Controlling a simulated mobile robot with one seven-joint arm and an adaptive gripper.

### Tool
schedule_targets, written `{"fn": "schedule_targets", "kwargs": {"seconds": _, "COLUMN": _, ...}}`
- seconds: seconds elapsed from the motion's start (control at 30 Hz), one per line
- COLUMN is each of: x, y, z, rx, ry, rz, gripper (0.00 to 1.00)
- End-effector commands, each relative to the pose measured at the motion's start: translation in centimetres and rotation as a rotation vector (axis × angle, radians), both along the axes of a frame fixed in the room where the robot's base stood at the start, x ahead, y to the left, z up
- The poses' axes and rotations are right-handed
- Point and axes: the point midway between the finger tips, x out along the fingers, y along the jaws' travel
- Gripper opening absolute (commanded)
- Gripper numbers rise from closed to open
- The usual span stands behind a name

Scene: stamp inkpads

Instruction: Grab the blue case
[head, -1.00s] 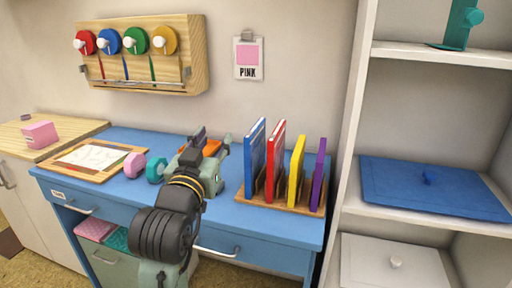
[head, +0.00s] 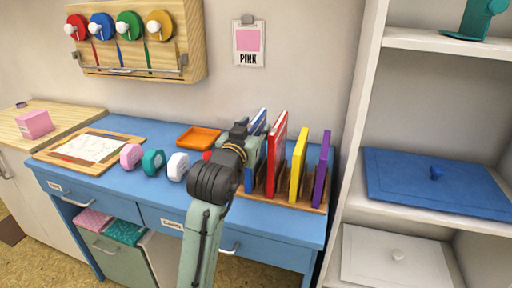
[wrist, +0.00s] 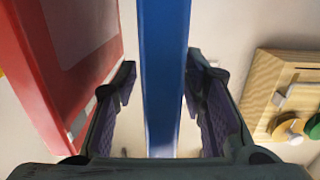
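The blue case (head: 259,120) stands upright at the left end of a wooden rack (head: 316,207) on the blue desk. My gripper (head: 250,135) is at its upper part, and my arm hides much of the case in the head view. In the wrist view the blue case (wrist: 163,70) runs between the two fingers of my gripper (wrist: 160,85). The fingers are open, one on each side of it. A gap shows at the left finger; the right finger looks very near or touching, and I cannot tell which.
The red case (head: 277,145) stands close beside the blue one, with a yellow case (head: 298,165) and a purple case (head: 321,168) further right. Stamps (head: 153,162) and an orange tray (head: 198,138) are to the left. White shelves (head: 440,40) stand at right.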

Motion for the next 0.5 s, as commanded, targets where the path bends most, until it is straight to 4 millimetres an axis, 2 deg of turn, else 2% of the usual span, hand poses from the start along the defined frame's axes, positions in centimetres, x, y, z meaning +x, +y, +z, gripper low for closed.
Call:
{"fn": "schedule_targets", "kwargs": {"seconds": 0.13, "x": 1.6, "y": -0.4, "z": -0.1, "rx": -0.001, "ry": 0.001, "rz": 0.001, "gripper": 0.38}}
{"fn": "schedule_targets", "kwargs": {"seconds": 0.37, "x": 1.8, "y": -0.5, "z": -0.1, "rx": -0.001, "ry": -0.001, "rz": 0.001, "gripper": 0.38}}
{"fn": "schedule_targets", "kwargs": {"seconds": 0.5, "x": 1.7, "y": -0.5, "z": -0.1, "rx": -0.001, "ry": -0.001, "rz": 0.001, "gripper": 0.31}}
